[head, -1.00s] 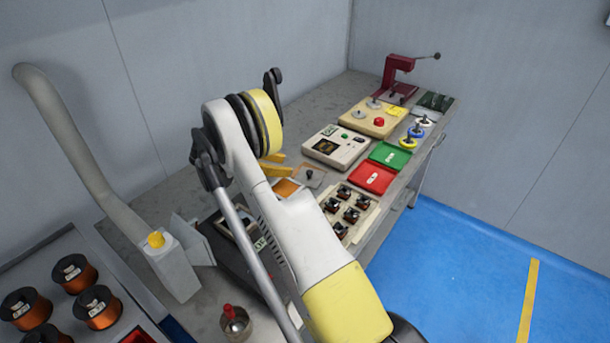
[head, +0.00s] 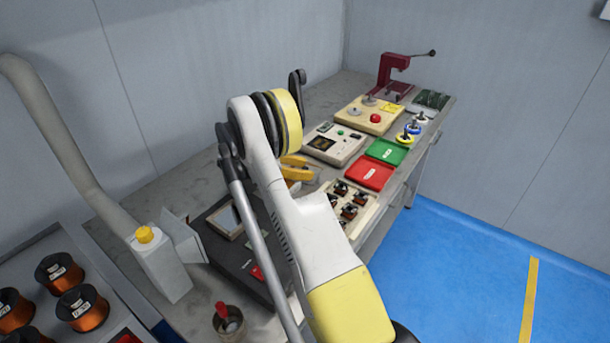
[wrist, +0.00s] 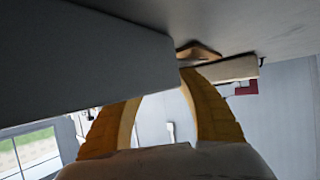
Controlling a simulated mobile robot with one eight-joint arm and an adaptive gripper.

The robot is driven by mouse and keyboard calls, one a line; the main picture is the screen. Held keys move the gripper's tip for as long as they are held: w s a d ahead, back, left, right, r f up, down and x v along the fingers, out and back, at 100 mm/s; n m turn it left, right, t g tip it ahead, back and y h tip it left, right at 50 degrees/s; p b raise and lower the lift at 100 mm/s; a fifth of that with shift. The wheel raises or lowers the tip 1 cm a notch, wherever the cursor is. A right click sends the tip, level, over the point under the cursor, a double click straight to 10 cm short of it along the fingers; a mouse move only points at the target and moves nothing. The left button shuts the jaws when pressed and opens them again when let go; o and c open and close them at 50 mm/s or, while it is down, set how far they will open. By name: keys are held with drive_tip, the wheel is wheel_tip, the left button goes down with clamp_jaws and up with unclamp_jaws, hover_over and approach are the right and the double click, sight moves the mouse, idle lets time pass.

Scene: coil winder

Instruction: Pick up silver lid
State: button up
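My gripper (head: 308,170) is low over the bench behind my white and yellow arm. Its two yellow fingers are apart in the wrist view (wrist: 165,95), with nothing clearly held between them. A large grey slab-like surface (wrist: 80,60) hides the left fingertip there; I cannot tell what it is. I cannot make out the silver lid for certain. A pale plate in a frame (head: 225,221) lies on a dark box (head: 245,263) left of my arm. My arm hides part of the bench near the gripper.
A beige control box (head: 335,143), a red tray (head: 369,173), a green tray (head: 387,152) and a rack of small coils (head: 367,215) are close to the gripper. A grey duct (head: 60,130) and copper spools (head: 82,308) are at left.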

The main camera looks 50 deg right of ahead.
clamp_jaws()
drive_tip(key=shift+r, duration=0.1)
